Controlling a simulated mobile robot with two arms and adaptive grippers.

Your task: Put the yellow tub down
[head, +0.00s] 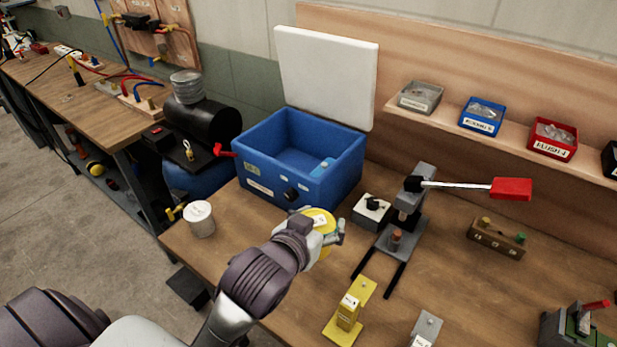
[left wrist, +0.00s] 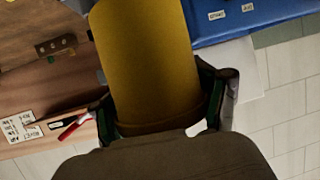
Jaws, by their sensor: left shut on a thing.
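The yellow tub (head: 322,222) is held by my left gripper (head: 328,238) over the workbench, in front of the blue box. In the left wrist view the yellow tub (left wrist: 148,60) stands large between the two fingers of the left gripper (left wrist: 165,115), which close on its sides. The hand and wrist hide part of the tub in the head view. I cannot tell how far its base is from the bench top. My right gripper is in neither view.
The bench (head: 240,270) has free wood at its front left. A white tin (head: 200,219) stands at the left edge. The open blue box (head: 290,185), a lever press (head: 408,215), a small switch box (head: 371,210) and a yellow stand (head: 349,312) surround the hand.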

